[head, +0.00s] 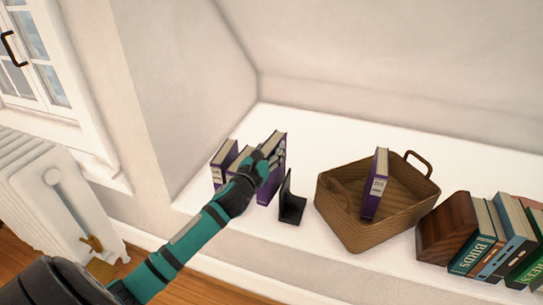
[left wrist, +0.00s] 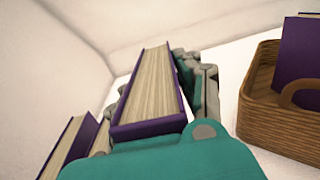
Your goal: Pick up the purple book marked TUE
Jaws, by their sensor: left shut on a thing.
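My left gripper (head: 268,163) is shut on a purple book (head: 276,147) at the right end of a short row of purple books on the white ledge. In the left wrist view the held book (left wrist: 153,88) stands upright between the fingers, its pale page edges facing the camera. The gripper covers its spine, so I cannot read its marking. Two more purple books (head: 222,158) stand just left of it; one also shows in the left wrist view (left wrist: 78,140). I cannot tell whether the held book touches the ledge. My right gripper is not in view.
A black bookend (head: 291,207) stands just right of the held book. A wicker basket (head: 345,225) further right holds another purple book (head: 376,185), its label unclear. A wooden block (head: 443,232) and several other books (head: 483,240) stand at far right. The ledge behind is clear.

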